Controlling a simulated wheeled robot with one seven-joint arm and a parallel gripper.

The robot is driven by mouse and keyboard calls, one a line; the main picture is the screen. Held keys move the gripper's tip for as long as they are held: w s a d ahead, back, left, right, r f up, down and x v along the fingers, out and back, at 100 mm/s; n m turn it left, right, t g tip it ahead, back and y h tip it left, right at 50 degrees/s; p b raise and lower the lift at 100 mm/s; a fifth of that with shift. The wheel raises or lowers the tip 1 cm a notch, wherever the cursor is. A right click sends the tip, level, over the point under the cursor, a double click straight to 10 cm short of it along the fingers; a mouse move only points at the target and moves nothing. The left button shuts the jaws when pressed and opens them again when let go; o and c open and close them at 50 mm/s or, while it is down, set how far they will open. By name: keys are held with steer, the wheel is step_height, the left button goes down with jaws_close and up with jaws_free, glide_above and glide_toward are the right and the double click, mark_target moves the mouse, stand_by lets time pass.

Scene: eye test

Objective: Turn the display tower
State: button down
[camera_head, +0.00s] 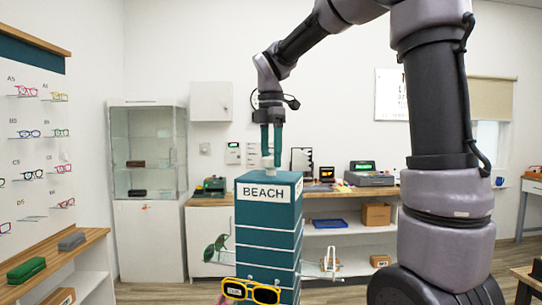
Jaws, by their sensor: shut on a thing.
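The display tower (266,220) is a teal box-shaped stand in the middle of the head view, with a white BEACH sign near its top. Yellow-framed dark glasses (251,291) sit low on its front face. Green-lensed glasses (216,248) stick out at its left and a pale pair (330,263) at its right. My gripper (272,158) points down over the tower top. Its two teal fingers are shut on the small pale knob (267,161) on top of the tower. The tower's foot is cut off by the frame's lower edge.
A wall rack of glasses (35,130) is at the left above a wooden shelf (50,262) with a green case. A glass cabinet (148,150) stands at the back left. A counter (340,193) with devices runs behind the tower. My arm fills the right side.

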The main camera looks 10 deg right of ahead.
steer(key=shift+r+n, duration=0.1)
steer(key=shift+n, duration=1.9)
steer(key=shift+c, duration=0.2)
jaws_free()
step_height(320, 180, up, 11)
steer(key=shift+f, duration=0.2)
